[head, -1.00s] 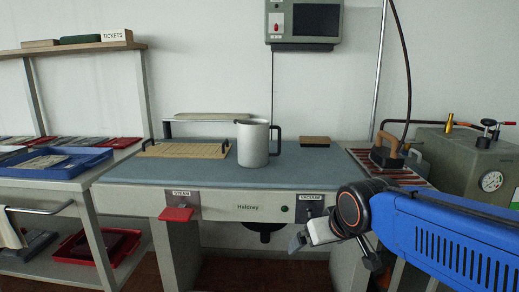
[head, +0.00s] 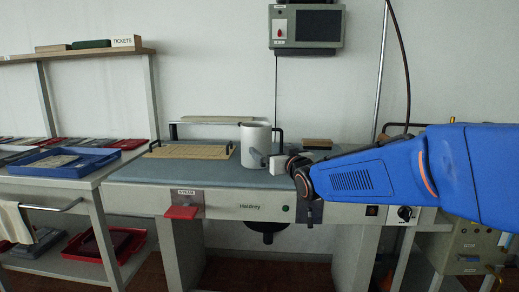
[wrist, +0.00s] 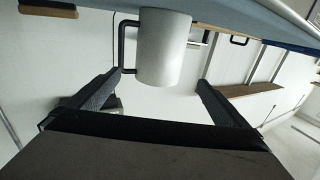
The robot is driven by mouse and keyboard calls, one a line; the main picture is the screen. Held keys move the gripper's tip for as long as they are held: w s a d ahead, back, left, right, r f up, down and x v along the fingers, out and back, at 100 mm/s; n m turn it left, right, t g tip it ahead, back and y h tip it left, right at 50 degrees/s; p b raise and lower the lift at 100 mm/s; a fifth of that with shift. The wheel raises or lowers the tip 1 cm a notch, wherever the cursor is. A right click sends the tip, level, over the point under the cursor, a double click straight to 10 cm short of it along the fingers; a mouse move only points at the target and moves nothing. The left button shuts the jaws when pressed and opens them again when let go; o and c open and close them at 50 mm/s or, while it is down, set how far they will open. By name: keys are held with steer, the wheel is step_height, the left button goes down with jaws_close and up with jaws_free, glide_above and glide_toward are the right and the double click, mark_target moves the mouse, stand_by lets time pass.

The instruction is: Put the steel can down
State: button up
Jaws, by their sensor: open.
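The steel can (head: 253,140), a pale grey cylinder with a dark handle, stands upright on the blue-grey top of the pressing table (head: 215,175). Its handle (head: 280,134) points right in the head view. My gripper (head: 268,161) is at the can's near right side, low on its body, hiding part of it. In the wrist view, which is upside down, the can (wrist: 163,45) appears centred beyond my open, empty gripper (wrist: 160,78), with a finger to each side. I cannot tell whether the fingertips touch it.
A slatted wooden board (head: 190,151) lies left of the can, with a padded arm (head: 212,119) behind it. A small brown block (head: 317,143) lies at the back right. A red pedal-like tab (head: 181,212) juts from the table front.

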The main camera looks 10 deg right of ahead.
mark_target(262, 142)
steer(key=w, duration=0.4)
steer(key=w+a, duration=0.1)
steer(key=w, duration=0.6)
steer(key=shift+w+a+f, duration=0.1)
steer(key=shift+w+a, duration=0.15)
steer(key=shift+w, duration=0.1)
steer(key=shift+w+a+f, duration=0.15)
steer(key=shift+w, duration=1.15)
steer(key=shift+w+a+f, duration=0.1)
steer(key=shift+w, duration=1.2)
steer(key=c, duration=1.1)
